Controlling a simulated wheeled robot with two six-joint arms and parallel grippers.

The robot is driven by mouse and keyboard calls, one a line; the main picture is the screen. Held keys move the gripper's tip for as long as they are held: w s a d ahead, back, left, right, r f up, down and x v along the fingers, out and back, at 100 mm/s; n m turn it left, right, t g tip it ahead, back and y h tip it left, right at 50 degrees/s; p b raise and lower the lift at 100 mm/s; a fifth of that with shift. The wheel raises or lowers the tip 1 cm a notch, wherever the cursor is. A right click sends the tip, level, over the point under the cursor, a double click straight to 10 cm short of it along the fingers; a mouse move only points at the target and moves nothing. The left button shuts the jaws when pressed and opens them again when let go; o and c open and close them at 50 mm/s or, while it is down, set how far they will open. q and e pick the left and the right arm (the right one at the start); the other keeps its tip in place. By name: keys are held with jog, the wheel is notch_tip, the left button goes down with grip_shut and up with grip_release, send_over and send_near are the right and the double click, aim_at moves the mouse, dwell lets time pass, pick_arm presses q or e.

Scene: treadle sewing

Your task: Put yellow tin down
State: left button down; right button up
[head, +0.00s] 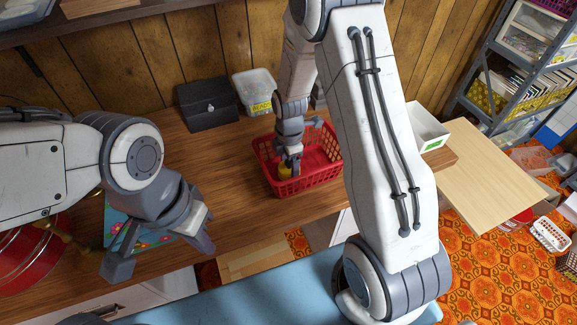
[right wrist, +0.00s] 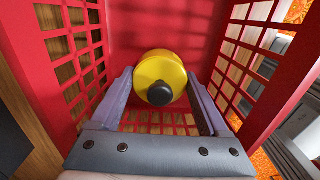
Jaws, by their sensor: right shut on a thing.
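The yellow tin (right wrist: 161,74), with a dark knob on top, is between the fingers of my right gripper (head: 290,168). In the right wrist view it is inside the red basket (head: 322,178), above or on its slatted floor; I cannot tell whether it touches the floor. In the head view only a sliver of the tin (head: 284,172) shows below the gripper. My right gripper is shut on the tin. My left gripper (head: 160,252) is open and empty over the table's front edge at the left.
A wooden table (head: 224,160) holds a dark box (head: 207,105), a clear labelled tub (head: 256,92) and a white box (head: 428,130). A red round tin (head: 30,262) and a blue flowered item (head: 120,226) lie at the left. The table between them and the basket is clear.

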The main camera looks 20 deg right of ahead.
jog(key=shift+f, duration=0.2)
jog(key=o, duration=1.3)
jog(key=shift+r, duration=0.3)
notch_tip(320, 180, up, 11)
jog(key=shift+r, duration=0.1)
jog(key=s+a+r+m, duration=0.5)
jog(key=s+a+r, duration=0.1)
jog(key=s+a, duration=0.4)
jog(key=s+a+m, duration=0.1)
jog(key=s+m, duration=0.1)
jog(key=s, duration=0.2)
jog(key=s+a+r+m, duration=0.1)
jog(key=s+m, duration=0.1)
jog(key=s, duration=0.3)
jog(key=s+a+r+m+y, duration=0.1)
jog(key=s+m, duration=0.1)
jog(key=s, duration=0.2)
jog(key=shift+s+a+r+m, duration=0.2)
jog(key=shift+s+m, duration=0.1)
jog(key=shift+s, duration=0.1)
